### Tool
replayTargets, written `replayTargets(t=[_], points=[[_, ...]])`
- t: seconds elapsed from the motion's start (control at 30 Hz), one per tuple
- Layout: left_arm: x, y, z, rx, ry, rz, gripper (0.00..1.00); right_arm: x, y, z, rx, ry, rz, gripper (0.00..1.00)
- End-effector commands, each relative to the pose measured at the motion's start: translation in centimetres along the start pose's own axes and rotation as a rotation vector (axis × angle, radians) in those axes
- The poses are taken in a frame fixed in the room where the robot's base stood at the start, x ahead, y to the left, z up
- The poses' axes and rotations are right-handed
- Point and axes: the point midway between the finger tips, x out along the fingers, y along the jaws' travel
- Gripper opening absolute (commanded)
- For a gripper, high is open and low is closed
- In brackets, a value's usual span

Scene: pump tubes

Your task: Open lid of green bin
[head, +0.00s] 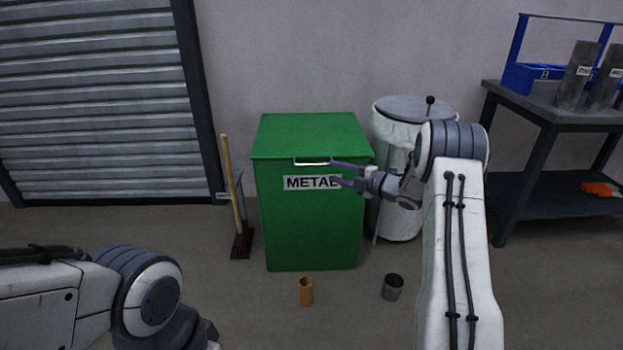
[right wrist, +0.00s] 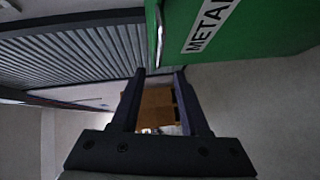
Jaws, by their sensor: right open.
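The green bin (head: 310,225) stands against the wall with a "METAL" label on its front. Its green lid (head: 310,135) is closed. A pale bar handle (head: 312,162) is on the lid's front edge; it also shows in the right wrist view (right wrist: 160,38). My right gripper (head: 336,173) is open in front of the bin's upper right front, just right of the handle and overlapping the label's end. In the right wrist view, nothing is held between its fingers (right wrist: 159,75). My left arm is at the lower left; its gripper is not visible.
A grey lidded bin (head: 395,130) stands right of the green bin, partly behind my right arm. A broom-like tool (head: 234,185) leans at left. A copper tube (head: 306,292) and a dark grey tube (head: 392,287) stand on the floor in front. A workbench (head: 560,112) is at right.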

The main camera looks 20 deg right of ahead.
Motion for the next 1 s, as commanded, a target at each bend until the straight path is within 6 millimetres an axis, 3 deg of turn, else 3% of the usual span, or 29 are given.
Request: replayTargets(t=[0.6,1.0], points=[[3.5,-0.3,0.2,0.000,0.000,0.000,0.50,9.5,-0.2,-0.1,-0.002,0.005,0.002,0.45],[3.7,-0.3,0.2,0.000,0.000,0.000,0.50,10.3,0.0,-0.1,0.000,0.003,0.002,0.45]])
